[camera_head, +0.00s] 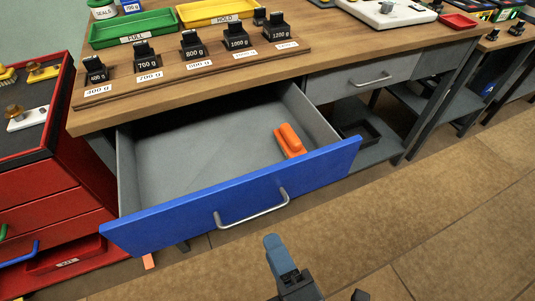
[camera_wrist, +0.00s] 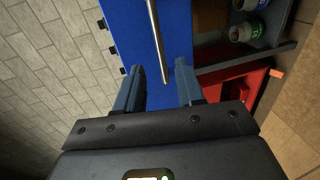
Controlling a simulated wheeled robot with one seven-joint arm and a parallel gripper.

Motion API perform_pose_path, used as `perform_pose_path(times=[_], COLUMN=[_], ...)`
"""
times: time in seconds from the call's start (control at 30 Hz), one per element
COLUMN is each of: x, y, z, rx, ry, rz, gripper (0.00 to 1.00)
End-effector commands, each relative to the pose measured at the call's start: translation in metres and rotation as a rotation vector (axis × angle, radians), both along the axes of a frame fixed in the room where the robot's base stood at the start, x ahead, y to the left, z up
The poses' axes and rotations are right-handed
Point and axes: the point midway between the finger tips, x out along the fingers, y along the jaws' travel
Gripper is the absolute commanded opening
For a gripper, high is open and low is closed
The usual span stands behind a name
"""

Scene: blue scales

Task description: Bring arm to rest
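The blue-fronted drawer (camera_head: 240,205) is pulled open under the wooden bench top in the head view. An orange object (camera_head: 290,140) lies inside it, toward the right. My gripper (camera_head: 282,262) is at the bottom of the head view, in front of the drawer's metal handle (camera_head: 252,213) and apart from it there. In the wrist view my gripper (camera_wrist: 158,85) has its two blue fingers spread with nothing held between them. The handle (camera_wrist: 155,40) and the blue drawer front (camera_wrist: 133,30) show beyond the fingertips. Most of my arm is out of view.
A red tool cabinet (camera_head: 50,195) stands left of the drawer. The bench top (camera_head: 330,55) carries a row of labelled weights, a green tray (camera_head: 135,28) and a yellow tray (camera_head: 215,10). A closed grey drawer (camera_head: 362,77) is at right. The floor (camera_head: 440,210) at right is clear.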

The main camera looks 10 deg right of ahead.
Motion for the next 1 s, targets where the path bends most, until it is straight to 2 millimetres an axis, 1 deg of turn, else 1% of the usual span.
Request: perform_pose_path(times=[0.17, 0.27, 0.37, 0.47, 0.5, 0.57, 0.7, 0.8, 0.9, 1.0], x=[-0.001, -0.010, -0.030, -0.058, -0.070, -0.088, -0.127, -0.151, -0.170, -0.182], y=[-0.001, -0.010, -0.029, -0.055, -0.066, -0.082, -0.116, -0.138, -0.154, -0.166], z=[0.000, -0.002, -0.004, -0.002, 0.001, 0.006, 0.026, 0.043, 0.060, 0.073], rx=[0.006, 0.062, 0.197, 0.402, 0.489, 0.622, 0.930, 1.135, 1.306, 1.428], ry=[0.004, 0.030, 0.090, 0.161, 0.188, 0.223, 0.275, 0.289, 0.287, 0.278], rz=[-0.002, -0.020, -0.065, -0.139, -0.173, -0.226, -0.354, -0.442, -0.512, -0.561], gripper=[0.38, 0.38, 0.38, 0.38, 0.38, 0.38, 0.38, 0.38, 0.38, 0.38])
